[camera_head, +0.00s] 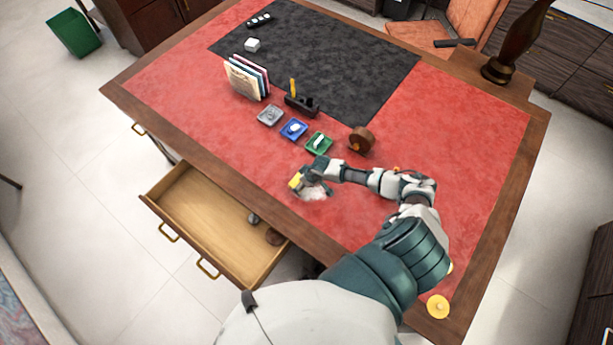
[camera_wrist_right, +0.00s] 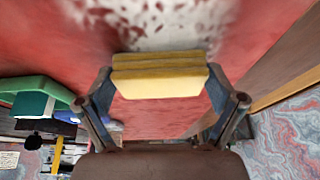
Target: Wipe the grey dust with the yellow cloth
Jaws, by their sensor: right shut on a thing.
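The yellow cloth (camera_head: 295,181) is a folded block held by my right gripper (camera_head: 304,182) over the red leather near the desk's front edge. In the right wrist view the cloth (camera_wrist_right: 160,82) sits between the two fingers of the right gripper (camera_wrist_right: 160,95). The grey dust (camera_head: 314,193) is a pale speckled patch on the red leather, right beside the cloth. It also shows in the right wrist view (camera_wrist_right: 160,22), just beyond the cloth. I cannot tell whether the cloth touches the leather. My left gripper is not in view.
Grey (camera_head: 270,115), blue (camera_head: 293,129) and green (camera_head: 319,142) trays stand behind the gripper, with a brown tape dispenser (camera_head: 361,140) to their right. A file holder (camera_head: 246,78) stands farther left. An open drawer (camera_head: 215,222) juts out at the front. The red leather at right is mostly clear.

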